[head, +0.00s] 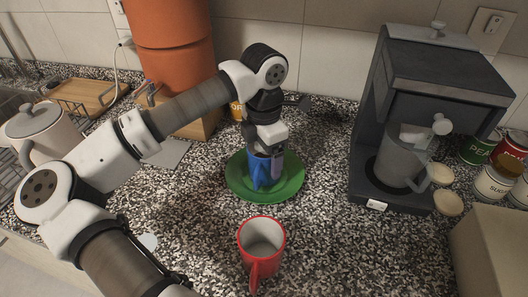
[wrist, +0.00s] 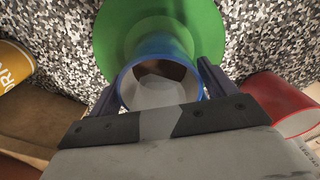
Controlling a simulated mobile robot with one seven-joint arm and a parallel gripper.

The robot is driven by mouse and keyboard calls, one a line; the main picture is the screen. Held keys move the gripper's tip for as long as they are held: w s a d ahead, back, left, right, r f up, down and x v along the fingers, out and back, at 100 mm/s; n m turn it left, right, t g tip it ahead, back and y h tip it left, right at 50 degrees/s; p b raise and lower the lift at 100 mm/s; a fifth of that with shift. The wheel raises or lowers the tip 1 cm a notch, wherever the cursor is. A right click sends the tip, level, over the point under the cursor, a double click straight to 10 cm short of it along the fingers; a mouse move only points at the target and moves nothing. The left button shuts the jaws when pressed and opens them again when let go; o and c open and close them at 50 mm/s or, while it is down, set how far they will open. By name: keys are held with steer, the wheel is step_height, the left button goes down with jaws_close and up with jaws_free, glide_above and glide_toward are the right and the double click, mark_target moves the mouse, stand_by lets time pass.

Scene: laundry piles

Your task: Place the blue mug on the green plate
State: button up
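The blue mug (head: 259,172) is within the outline of the green plate (head: 292,183) on the speckled counter. In the wrist view I look down into the mug (wrist: 166,46), with the plate (wrist: 117,25) behind it. My gripper (head: 266,155) points down over the plate. Its two fingers (wrist: 162,82) lie against opposite sides of the mug, and it is shut on the mug. The mug looks close to upright. I cannot tell whether its base touches the plate, as its lower part is partly hidden.
A red mug (head: 262,238) stands on the counter in front of the plate. A dark coffee machine (head: 440,75) with a grey mug (head: 401,160) is at the right, near several cans (head: 494,185). A box (head: 492,240) is at front right. The counter between plate and machine is clear.

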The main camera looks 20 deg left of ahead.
steer(key=shift+o, duration=0.7)
steer(key=shift+r, duration=0.2)
step_height(320, 180, up, 12)
steer(key=b, duration=0.2)
